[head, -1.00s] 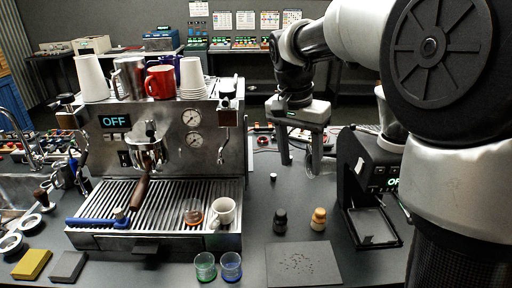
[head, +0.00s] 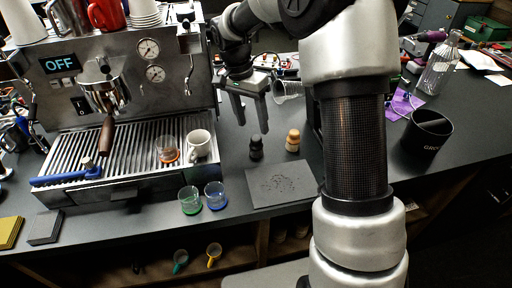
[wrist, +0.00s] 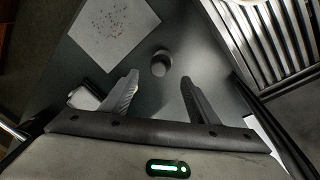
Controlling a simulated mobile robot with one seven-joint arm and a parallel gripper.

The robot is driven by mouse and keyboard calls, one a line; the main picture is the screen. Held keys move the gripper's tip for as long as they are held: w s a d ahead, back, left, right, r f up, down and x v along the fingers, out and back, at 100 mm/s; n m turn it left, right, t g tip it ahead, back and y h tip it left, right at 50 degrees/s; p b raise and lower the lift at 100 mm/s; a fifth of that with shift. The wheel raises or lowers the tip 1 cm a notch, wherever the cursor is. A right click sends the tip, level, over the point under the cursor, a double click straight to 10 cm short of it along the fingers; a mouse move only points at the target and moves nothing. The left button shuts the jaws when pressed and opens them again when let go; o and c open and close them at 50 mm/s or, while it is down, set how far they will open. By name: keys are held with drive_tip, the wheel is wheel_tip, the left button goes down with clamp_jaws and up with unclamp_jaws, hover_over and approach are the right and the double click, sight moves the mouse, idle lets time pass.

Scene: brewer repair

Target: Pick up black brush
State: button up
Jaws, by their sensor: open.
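A small dark upright object (head: 256,148) with a rounded top stands on the counter behind a dark speckled mat; it looks like the black brush, but its bristles cannot be made out. My gripper (head: 252,124) points down behind it, open and empty. In the wrist view a small round-topped object (wrist: 161,63), likely the same one, lies ahead of and between the spread fingers (wrist: 158,78), apart from both. A tan wooden-looking piece (head: 293,140) of similar size stands to its right in the head view.
The espresso machine (head: 118,75) with its drip tray (head: 125,165), a white cup (head: 199,144) and a glass is on the left. Two glasses, green (head: 190,200) and blue (head: 215,195), stand before it. The mat (head: 280,185) is in front. A black bin (head: 428,131) is at right.

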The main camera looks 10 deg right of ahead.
sight(255, 137)
drive_tip(key=f, duration=0.7)
drive_tip(key=shift+s+d+f, duration=0.15)
drive_tip(key=shift+s+d, duration=0.05)
drive_tip(key=shift+d, duration=0.2)
drive_tip(key=shift+c, duration=0.2)
drive_tip(key=c, duration=1.1)
